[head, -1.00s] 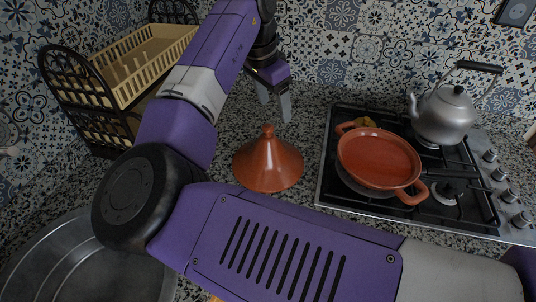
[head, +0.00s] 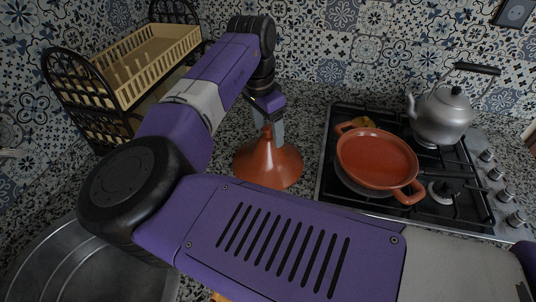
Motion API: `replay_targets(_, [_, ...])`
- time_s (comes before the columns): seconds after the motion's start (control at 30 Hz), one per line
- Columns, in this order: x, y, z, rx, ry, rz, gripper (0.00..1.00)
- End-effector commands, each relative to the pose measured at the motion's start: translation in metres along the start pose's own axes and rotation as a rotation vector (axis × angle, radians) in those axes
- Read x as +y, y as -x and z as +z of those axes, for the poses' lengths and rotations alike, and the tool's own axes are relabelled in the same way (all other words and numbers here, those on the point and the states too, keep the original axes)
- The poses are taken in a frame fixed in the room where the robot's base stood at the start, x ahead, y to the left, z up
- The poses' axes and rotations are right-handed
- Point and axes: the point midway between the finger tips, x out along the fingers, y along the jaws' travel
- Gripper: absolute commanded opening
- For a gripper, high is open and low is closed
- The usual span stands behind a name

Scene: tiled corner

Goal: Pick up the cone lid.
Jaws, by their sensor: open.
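The cone lid (head: 268,164) is a glossy orange-brown cone with a small knob on top. It stands upright on the speckled counter, left of the stove, in the head view. My gripper (head: 268,130) points down at the top of the lid, its two grey fingers spread apart. The fingertips are around or just behind the knob in the picture; I cannot tell whether they touch it. The lid's front edge lies close to my purple arm link.
A matching orange-brown dish (head: 377,159) with side handles sits on the black gas stove (head: 327,180). A grey kettle (head: 442,118) stands behind it. A beige rack (head: 140,62) is at the back left, a metal sink (head: 85,265) at the front left.

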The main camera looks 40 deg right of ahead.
Motion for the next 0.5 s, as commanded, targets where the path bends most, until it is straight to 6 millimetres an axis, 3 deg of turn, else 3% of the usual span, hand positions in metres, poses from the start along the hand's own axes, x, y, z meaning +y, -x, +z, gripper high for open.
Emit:
replay_targets(0.13, [0.0000, -0.0001, 0.0000, 0.000, 0.000, 0.000, 0.69])
replay_targets(0.5, [0.0002, -0.0002, 0.0000, 0.000, 0.000, 0.000, 0.00])
